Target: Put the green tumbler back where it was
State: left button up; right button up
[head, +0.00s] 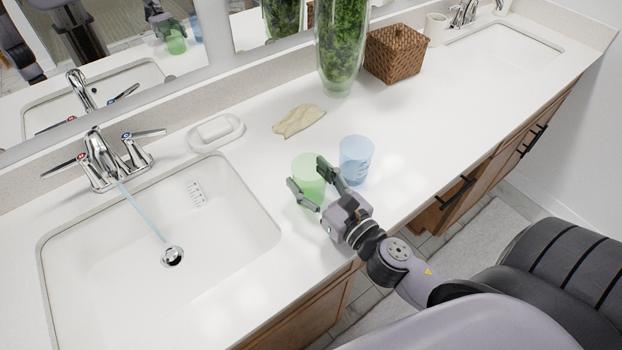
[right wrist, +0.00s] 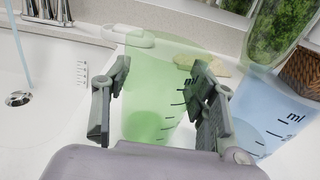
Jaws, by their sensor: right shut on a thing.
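The green tumbler (head: 308,172) is translucent and upright on the white counter, just right of the left sink. It also shows in the right wrist view (right wrist: 150,105), between the two fingers, with dark measuring marks on its side. My right gripper (head: 305,181) is shut on it, one finger on each side. A translucent blue tumbler (head: 356,158) stands upright close to the right of the green one; it shows at the right of the right wrist view (right wrist: 268,110). My left gripper is not in view.
Water runs from the left faucet (head: 103,158) into the left sink (head: 90,265). The counter right of the blue tumbler is clear.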

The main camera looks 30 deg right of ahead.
jog(key=shift+f, duration=0.15)
jog(key=o, duration=1.2)
jog(key=shift+o, duration=0.2)
jog(key=shift+s, duration=0.1)
jog(key=s+b, duration=0.1)
jog(key=s, duration=0.2)
jog(key=s+d+b, duration=0.1)
jog(key=s+b, duration=0.1)
jog(key=s, duration=0.1)
jog(key=s+b, duration=0.2)
jog(key=s, duration=0.1)
jog(key=shift+d+f, duration=0.1)
jog(key=shift+d, duration=0.05)
jog(key=shift+s+r, duration=0.2)
jog(key=shift+r, duration=0.15)
jog(key=shift+s+d, duration=0.15)
jog(key=shift+s, duration=1.05)
jog(key=shift+s+f, duration=0.1)
